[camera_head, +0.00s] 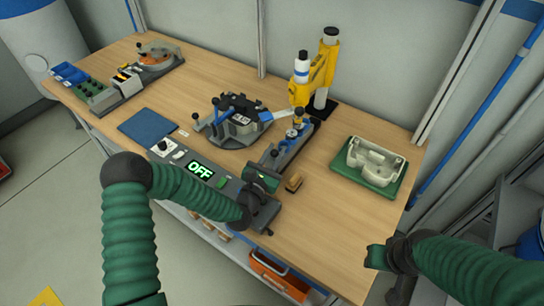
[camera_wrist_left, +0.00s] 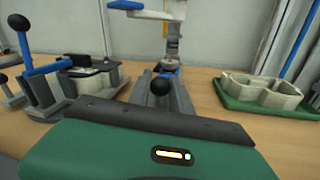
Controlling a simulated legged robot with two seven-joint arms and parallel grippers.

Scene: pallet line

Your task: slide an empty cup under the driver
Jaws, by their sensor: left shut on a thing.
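The driver is a yellow tool (camera_head: 326,68) on a black-based post at the back of the bench. A narrow grey slide (camera_head: 285,146) runs from under it toward the front. A small round fitting (camera_head: 291,133) sits on the slide; I cannot tell whether it is the cup. The slide shows in the left wrist view (camera_wrist_left: 181,100) with a black knob (camera_wrist_left: 160,86). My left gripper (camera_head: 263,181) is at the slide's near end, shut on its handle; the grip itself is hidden. My right gripper (camera_head: 378,257) is off the bench's front right, away from the slide, its jaws unclear.
A control box (camera_head: 200,172) reading OFF lies left of my left gripper. A clamp fixture (camera_head: 238,122) stands left of the slide. A pale housing (camera_head: 375,160) sits on a green tray (camera_head: 357,179) at the right. A blue mat (camera_head: 148,127) lies at the left.

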